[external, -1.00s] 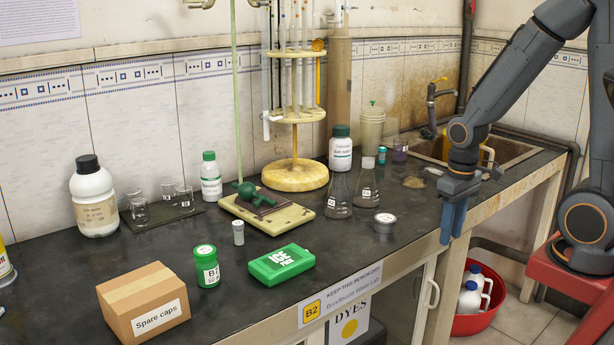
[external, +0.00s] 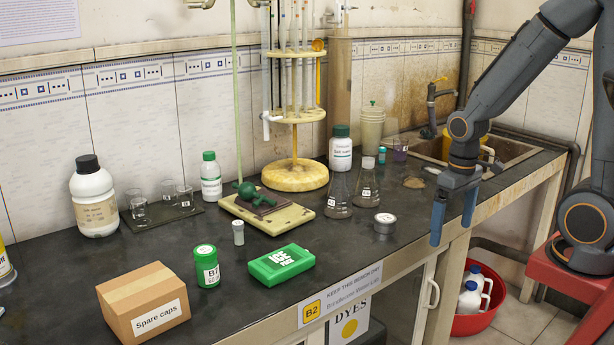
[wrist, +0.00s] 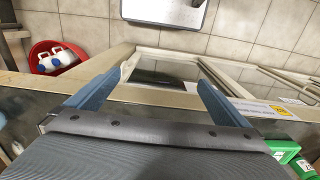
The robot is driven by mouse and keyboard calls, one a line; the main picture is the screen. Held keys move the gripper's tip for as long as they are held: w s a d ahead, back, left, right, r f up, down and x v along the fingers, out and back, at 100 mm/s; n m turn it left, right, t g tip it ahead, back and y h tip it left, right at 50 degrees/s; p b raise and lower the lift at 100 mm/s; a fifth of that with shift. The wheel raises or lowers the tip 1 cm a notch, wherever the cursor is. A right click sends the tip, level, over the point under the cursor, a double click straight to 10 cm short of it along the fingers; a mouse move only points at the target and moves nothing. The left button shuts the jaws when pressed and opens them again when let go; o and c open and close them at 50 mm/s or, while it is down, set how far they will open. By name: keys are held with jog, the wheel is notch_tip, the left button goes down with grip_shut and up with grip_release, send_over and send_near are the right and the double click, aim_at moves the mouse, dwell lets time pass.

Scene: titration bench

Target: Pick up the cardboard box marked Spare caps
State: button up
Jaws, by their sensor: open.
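The cardboard box marked Spare caps (external: 143,302) sits on the dark bench top at the front left in the external view. It is closed, with its label facing the front. My gripper (external: 437,238) hangs at the bench's front edge, far to the right of the box, with its fingers pointing down. In the wrist view my gripper (wrist: 160,82) is open, with nothing between its two blue fingers. The box does not show in the wrist view.
A red basin (external: 478,312) is on the floor.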

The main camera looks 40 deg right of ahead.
notch_tip(320, 180, up, 8)
jog(key=w+a+r+m+y, duration=0.2)
jog(key=w+a+m, duration=0.2)
jog(key=w+a, duration=0.7)
jog(key=m+g+y+b, duration=0.1)
jog(key=m+y+b, duration=0.2)
jog(key=m+y, duration=0.7)
send_over(158, 278)
jog(key=d, duration=0.2)
jog(key=f+m+h, duration=0.2)
jog(key=h, duration=0.1)
jog(key=shift+w+m, duration=0.15)
jog(key=shift+m, duration=0.25)
notch_tip(158, 278, down, 4)
jog(key=shift+f, duration=0.2)
jog(key=shift+a+f+p, duration=0.35)
jog(key=shift+a+f, duration=0.05)
jog(key=shift+f, duration=0.15)
jog(key=shift+p+x, duration=0.7)
jog(key=shift+x, duration=2.65)
jog(key=shift+a+r, duration=0.1)
jog(key=shift+a, duration=0.05)
